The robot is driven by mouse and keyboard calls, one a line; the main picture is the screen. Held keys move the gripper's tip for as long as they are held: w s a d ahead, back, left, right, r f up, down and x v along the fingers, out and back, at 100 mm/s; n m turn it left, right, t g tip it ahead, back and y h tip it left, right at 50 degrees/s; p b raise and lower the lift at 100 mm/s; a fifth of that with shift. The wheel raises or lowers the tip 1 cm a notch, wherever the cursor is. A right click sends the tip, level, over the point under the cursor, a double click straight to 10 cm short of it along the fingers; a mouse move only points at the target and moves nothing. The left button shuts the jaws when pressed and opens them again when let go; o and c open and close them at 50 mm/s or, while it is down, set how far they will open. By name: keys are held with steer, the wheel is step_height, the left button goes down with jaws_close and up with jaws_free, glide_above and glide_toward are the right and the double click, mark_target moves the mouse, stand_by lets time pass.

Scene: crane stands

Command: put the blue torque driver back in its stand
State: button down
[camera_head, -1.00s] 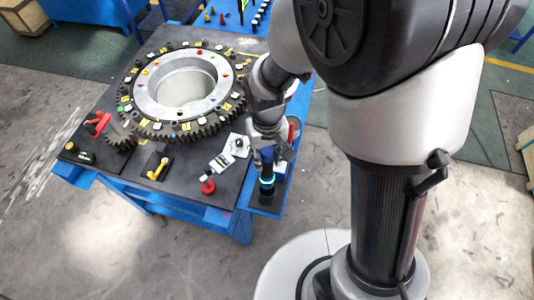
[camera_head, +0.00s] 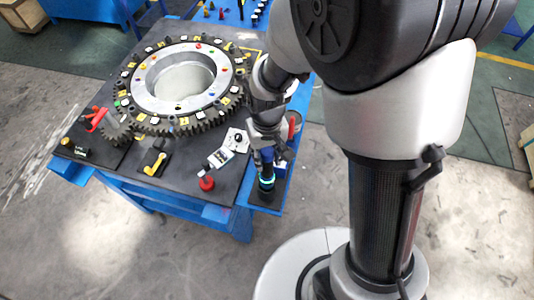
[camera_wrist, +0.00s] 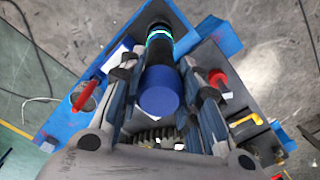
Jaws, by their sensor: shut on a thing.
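My gripper (camera_head: 266,150) is shut on the blue torque driver (camera_head: 267,165), which hangs upright below the fingers over the table's near right corner. In the wrist view the driver's round blue end (camera_wrist: 160,92) lies between the two fingers (camera_wrist: 160,100). Beyond it is a dark part with a glowing cyan ring (camera_wrist: 159,34). In the head view, a black base (camera_head: 265,196), seemingly the stand, shows just below the ring. I cannot tell whether the driver's lower end is inside it or only above it.
A large toothed ring gear (camera_head: 180,82) fills much of the dark blue-edged table. A red knob (camera_head: 206,183), a yellow-handled block (camera_head: 155,163) and a white card (camera_head: 236,140) lie to the left. A red-handled tool (camera_head: 292,127) stands close on the right.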

steer(key=shift+f+b, duration=1.65)
steer(key=shift+f, duration=0.45)
steer(key=c, duration=1.1)
jaws_free()
steer(key=shift+f, duration=0.1)
steer(key=shift+r+p, duration=2)
steer(key=shift+r, duration=0.6)
